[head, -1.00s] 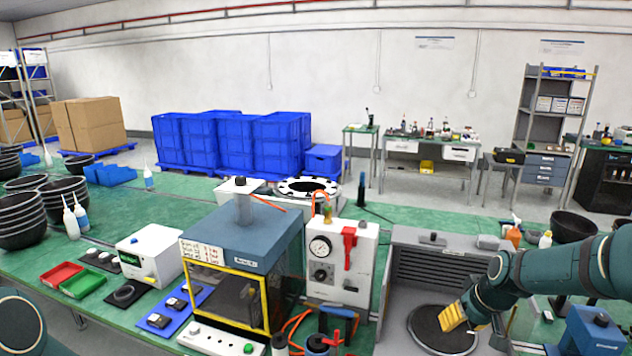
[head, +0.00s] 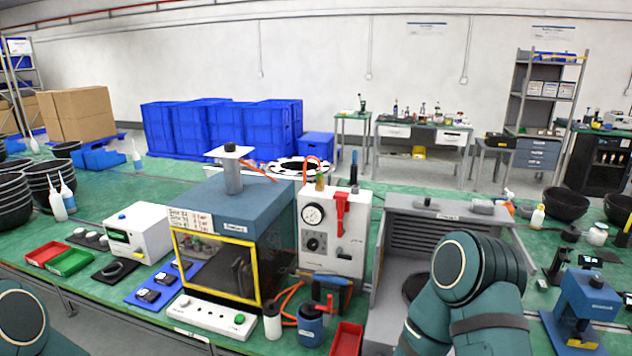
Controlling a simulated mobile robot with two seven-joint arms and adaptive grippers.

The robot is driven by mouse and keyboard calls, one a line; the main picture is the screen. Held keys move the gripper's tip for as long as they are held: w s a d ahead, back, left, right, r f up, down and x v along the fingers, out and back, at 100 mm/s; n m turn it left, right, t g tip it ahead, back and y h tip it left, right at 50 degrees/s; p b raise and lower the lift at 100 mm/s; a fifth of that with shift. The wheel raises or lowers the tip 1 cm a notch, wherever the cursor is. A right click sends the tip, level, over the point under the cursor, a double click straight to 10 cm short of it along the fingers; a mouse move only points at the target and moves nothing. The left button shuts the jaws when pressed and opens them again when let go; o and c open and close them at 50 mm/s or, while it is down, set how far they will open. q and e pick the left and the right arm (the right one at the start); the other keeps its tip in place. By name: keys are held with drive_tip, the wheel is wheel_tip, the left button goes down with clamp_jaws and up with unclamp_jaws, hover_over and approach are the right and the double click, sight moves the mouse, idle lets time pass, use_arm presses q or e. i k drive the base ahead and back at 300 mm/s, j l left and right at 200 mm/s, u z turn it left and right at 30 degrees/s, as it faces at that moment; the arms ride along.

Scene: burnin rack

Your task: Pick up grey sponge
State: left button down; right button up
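A small light-grey block (head: 481,207) lies on the top of the grey open-front booth (head: 389,201), toward its right; it may be the grey sponge, but it is too small to be sure. My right arm stands large in front of the booth's right half, and its gripper is not visible. Only a part of my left arm shows at the bottom left corner; its gripper is out of the frame.
Left of the booth stand a white gauge box (head: 333,262), a yellow-framed chamber (head: 250,205) and a blue cup (head: 311,330). A red tray (head: 347,339) lies in front. A blue press (head: 588,300) stands at the right. Bottles and black bowls (head: 566,204) are behind it.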

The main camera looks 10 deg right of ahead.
sight(487, 207)
drive_tip(key=z, duration=1.35)
drive_tip(key=l+u, duration=0.1)
drive_tip(key=u, duration=0.3)
drive_tip(key=l+u, duration=0.15)
drive_tip(key=u, duration=0.3)
drive_tip(key=l+u, duration=0.15)
drive_tip(key=u, duration=0.25)
drive_tip(key=l+u, duration=0.15)
drive_tip(key=u, duration=0.3)
drive_tip(key=k+l+u, duration=0.2)
drive_tip(key=l+u, duration=0.2)
drive_tip(key=l, duration=0.25)
drive_tip(key=k+l+u, duration=0.1)
drive_tip(key=l+u, duration=0.15)
